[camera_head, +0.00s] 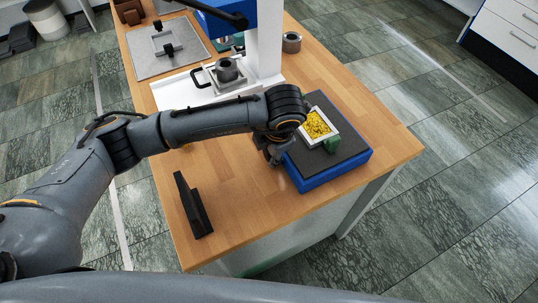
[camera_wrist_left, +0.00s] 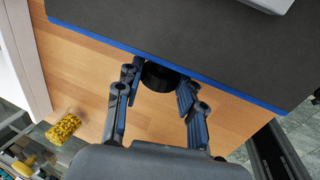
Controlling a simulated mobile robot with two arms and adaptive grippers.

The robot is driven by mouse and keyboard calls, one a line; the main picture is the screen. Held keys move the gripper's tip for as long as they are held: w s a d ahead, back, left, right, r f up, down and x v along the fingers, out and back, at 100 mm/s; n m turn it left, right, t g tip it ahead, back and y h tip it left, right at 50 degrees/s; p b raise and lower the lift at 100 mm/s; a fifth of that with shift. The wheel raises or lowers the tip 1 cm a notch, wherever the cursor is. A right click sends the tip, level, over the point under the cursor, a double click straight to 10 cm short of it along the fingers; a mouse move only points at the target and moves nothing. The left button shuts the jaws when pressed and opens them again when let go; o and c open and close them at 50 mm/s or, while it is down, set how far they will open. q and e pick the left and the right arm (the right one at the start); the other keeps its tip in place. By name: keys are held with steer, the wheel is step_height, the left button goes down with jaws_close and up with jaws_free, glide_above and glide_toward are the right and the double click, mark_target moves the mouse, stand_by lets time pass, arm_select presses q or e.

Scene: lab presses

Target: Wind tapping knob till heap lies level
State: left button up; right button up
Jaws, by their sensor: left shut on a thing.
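A blue tapping base (camera_head: 335,170) with a dark grey top stands on the wooden table. A pale-rimmed square tray (camera_head: 333,132) sits on it, holding yellow granules (camera_head: 316,124); I cannot tell how level their surface is. My left gripper (camera_head: 275,157) is at the base's near left side, its fingers mostly hidden by the wrist in the head view. In the left wrist view, my left gripper (camera_wrist_left: 157,88) is shut on the black knob (camera_wrist_left: 159,75), with a finger on either side. The base's dark top (camera_wrist_left: 170,30) and blue edge lie just beyond. My right gripper is in neither view.
A black angled stand (camera_head: 193,203) is on the near left of the table. A white and blue press (camera_head: 264,40) with a metal cylinder (camera_head: 227,69) stands behind my arm. A jar of yellow granules (camera_wrist_left: 63,128) shows in the wrist view. A small green object (camera_head: 332,144) touches the tray's near corner.

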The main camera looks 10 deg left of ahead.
arm_select(q)
steer(key=shift+t, duration=0.3)
steer(key=o, duration=1.2)
steer(key=shift+c, duration=0.2)
steer(key=v, duration=1.2)
steer(key=shift+d, duration=0.15)
